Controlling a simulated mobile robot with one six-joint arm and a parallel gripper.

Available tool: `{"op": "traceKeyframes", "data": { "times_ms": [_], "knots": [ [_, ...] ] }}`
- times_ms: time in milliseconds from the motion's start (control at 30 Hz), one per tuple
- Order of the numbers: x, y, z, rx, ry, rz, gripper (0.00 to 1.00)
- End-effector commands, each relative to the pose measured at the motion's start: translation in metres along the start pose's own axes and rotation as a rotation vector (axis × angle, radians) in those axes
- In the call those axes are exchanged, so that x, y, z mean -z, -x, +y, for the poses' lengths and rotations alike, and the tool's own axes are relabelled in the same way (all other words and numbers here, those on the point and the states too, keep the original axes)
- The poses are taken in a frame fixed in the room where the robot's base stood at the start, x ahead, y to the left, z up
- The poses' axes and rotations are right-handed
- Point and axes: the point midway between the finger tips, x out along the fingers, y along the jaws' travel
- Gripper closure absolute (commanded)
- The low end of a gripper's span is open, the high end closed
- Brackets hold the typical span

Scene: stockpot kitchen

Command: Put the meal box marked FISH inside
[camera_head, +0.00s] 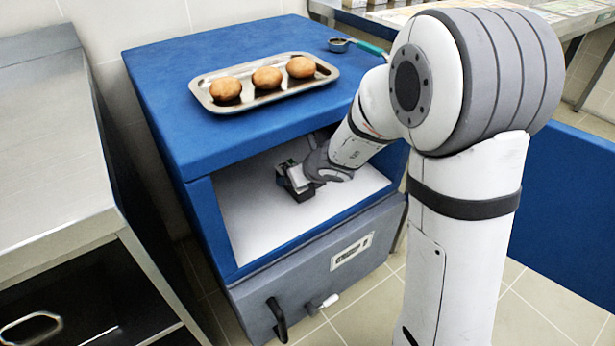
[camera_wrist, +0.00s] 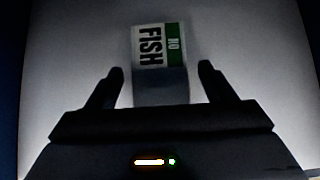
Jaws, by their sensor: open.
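The meal box (camera_wrist: 150,48) shows in the wrist view with a white label reading FISH and a green band with small letters that look like NO. It lies on the pale floor inside the open blue cabinet (camera_head: 228,225). My gripper (camera_wrist: 160,70) is open, with one finger on each side of the box's near part and visible gaps between. In the head view my gripper (camera_head: 293,184) is inside the compartment, low over its floor. There it mostly hides the box, and only a small green bit shows. The cabinet's grey door (camera_head: 300,275) hangs folded down.
A metal tray (camera_head: 235,107) with three buns stands on the cabinet top, beside a green-handled utensil (camera_head: 370,48). A steel counter (camera_head: 50,165) is at the left. The compartment's roof and side walls surround my wrist. Floor shows before the cabinet.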

Motion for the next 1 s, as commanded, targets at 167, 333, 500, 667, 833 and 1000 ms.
{"op": "traceKeyframes", "data": {
  "times_ms": [167,333,500,667,833,1000],
  "knots": [
    [-0.005,0.020,-0.001,0.001,-0.001,-0.001,0.24],
    [-0.007,0.061,-0.001,0.002,0.000,-0.001,0.24],
    [0.031,0.084,-0.001,0.003,-0.001,-0.001,0.24],
    [0.059,0.113,-0.001,0.004,-0.003,-0.001,0.24],
    [0.071,0.120,0.000,-0.004,0.004,-0.010,0.24],
    [0.078,0.128,0.000,-0.003,0.002,-0.008,0.24]
  ]
}}
